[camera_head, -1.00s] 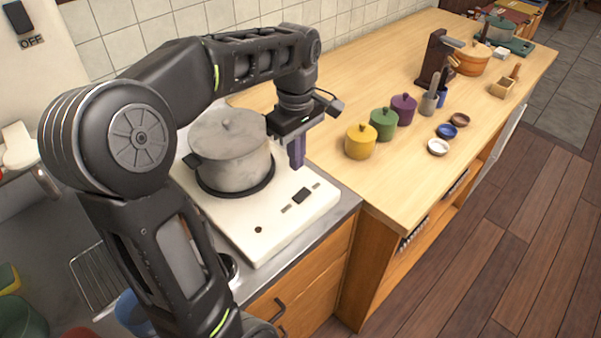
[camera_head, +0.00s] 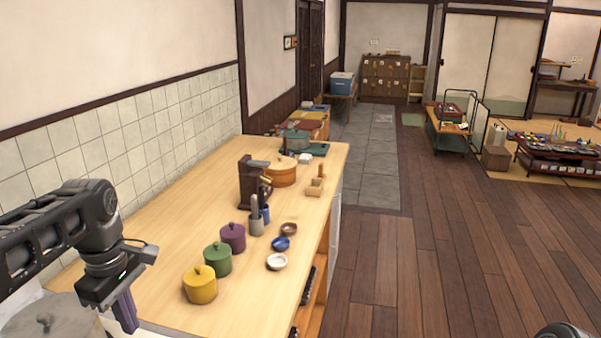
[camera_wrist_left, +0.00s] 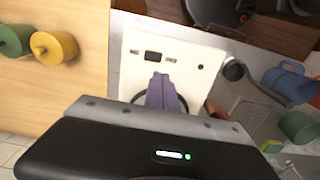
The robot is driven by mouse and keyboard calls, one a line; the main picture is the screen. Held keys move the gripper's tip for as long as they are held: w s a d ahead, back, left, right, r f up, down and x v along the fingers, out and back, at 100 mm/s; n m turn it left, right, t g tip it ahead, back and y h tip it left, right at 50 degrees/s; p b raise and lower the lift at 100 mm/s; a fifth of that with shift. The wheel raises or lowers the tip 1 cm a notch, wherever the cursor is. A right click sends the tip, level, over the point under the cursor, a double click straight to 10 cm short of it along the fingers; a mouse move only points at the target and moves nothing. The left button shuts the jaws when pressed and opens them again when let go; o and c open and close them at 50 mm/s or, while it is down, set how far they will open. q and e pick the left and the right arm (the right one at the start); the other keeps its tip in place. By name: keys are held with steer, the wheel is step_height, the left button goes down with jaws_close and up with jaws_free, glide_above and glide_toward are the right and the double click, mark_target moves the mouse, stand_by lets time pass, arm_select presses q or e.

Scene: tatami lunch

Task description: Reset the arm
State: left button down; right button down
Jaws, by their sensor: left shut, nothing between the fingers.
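My left arm comes in from the left of the head view and ends in my left gripper (camera_head: 126,316), whose purple fingers point down and are shut and empty. The gripper is just right of the grey lidded pot (camera_head: 40,322), which the bottom edge cuts off. In the left wrist view the closed fingers (camera_wrist_left: 162,92) appear in front of the white cooktop (camera_wrist_left: 185,48).
The wooden counter (camera_head: 165,235) holds yellow (camera_head: 200,286), green (camera_head: 217,260) and purple (camera_head: 232,238) lidded pots, small bowls and a dark grinder-like stand (camera_head: 250,185). A blue jug (camera_wrist_left: 290,82) is by the sink.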

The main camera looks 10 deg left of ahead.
arm_select(q)
steer(key=w+d+f+m, duration=0.1)
steer(key=d+f, duration=0.1)
steer(key=f, duration=0.2)
steer(key=w+d+f+m, duration=0.1)
steer(key=w+d+f, duration=0.1)
steer(key=f, duration=0.2)
steer(key=w+d+f+m+h, duration=0.1)
steer(key=d+f+m, duration=0.1)
steer(key=f, duration=0.2)
steer(key=shift+w+d+f, duration=0.1)
steer(key=shift+w+d, duration=0.25)
steer(key=d+f+m+h, duration=0.1)
steer(key=d+f+m, duration=0.1)
steer(key=d+f, duration=0.4)
steer(key=d+f+m+h, duration=0.15)
steer(key=d+f, duration=0.25)
steer(key=f, duration=0.5)
steer(key=s+d+f+m, duration=0.7)
steer(key=s+d+f, duration=0.7)
steer(key=s, duration=0.3)
steer(key=shift+s+f+t+h, duration=0.25)
steer(key=shift+f+t+h, duration=0.1)
steer(key=shift+f, duration=0.45)
steer(key=shift+m, duration=0.25)
